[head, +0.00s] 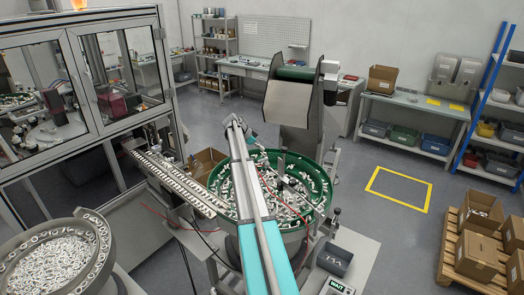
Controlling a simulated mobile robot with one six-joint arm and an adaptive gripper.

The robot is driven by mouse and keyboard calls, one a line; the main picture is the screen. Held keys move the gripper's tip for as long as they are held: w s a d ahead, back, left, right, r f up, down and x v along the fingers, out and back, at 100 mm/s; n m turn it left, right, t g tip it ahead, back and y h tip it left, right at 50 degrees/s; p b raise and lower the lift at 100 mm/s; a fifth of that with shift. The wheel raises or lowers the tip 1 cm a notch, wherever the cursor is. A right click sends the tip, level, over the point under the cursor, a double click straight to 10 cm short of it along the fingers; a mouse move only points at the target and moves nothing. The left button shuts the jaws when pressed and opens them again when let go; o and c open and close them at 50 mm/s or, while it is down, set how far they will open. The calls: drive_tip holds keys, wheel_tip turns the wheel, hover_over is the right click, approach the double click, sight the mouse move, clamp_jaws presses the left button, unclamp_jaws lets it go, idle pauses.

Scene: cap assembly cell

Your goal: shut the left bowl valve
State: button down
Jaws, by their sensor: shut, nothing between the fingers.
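The left bowl (97,232) is a grey round feeder bowl, cut off at the lower left of the head view. It is full of small white ring-like parts. I cannot make out a valve on it. A second, green bowl (320,178) stands right of centre with white and dark parts in it. A small post with a dark knob (335,214) stands at the green bowl's right front; I cannot tell how it is set.
A glazed machine enclosure (112,122) stands at the left. A grey bin (334,260) and a WAIT display (340,287) are by the green bowl. A pallet of cartons (478,252) is at the right. The yellow-marked floor square (399,190) is clear.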

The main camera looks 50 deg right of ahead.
drive_tip(key=shift+w+d+r+p, duration=0.2)
drive_tip(key=shift+w+r+p, duration=0.55)
drive_tip(key=shift+r, duration=0.25)
drive_tip(key=shift+w, duration=0.1)
drive_tip(key=s+a+f+n+t+y+b, duration=0.15)
drive_tip(key=a+f+n+b, duration=0.3)
drive_tip(key=a, duration=0.75)
drive_tip(key=s+a+f+n+t+b, duration=0.1)
drive_tip(key=s+a+f+n+b, duration=0.3)
drive_tip(key=a, duration=0.7)
drive_tip(key=a+f+n+t+y+b, duration=0.1)
drive_tip(key=a+f+n+b, duration=0.3)
drive_tip(key=a, duration=0.8)
drive_tip(key=s+a+f+n+y+b, duration=0.1)
drive_tip(key=s+a+f+n, duration=0.3)
drive_tip(key=a, duration=0.5)
drive_tip(key=s+a+f+n+t+y+b, duration=0.1)
drive_tip(key=s+a+f+n+b, duration=0.3)
drive_tip(key=s+a, duration=0.4)
drive_tip(key=s+a+f+n+y+b, duration=0.2)
drive_tip(key=s+a+f+n, duration=0.3)
drive_tip(key=a, duration=0.7)
drive_tip(key=shift+s+a+t+b, duration=0.25)
drive_tip(key=shift+s+t+b, duration=0.1)
drive_tip(key=shift+s+b, duration=0.3)
drive_tip(key=shift+s, duration=0.1)
drive_tip(key=shift+d, duration=0.1)
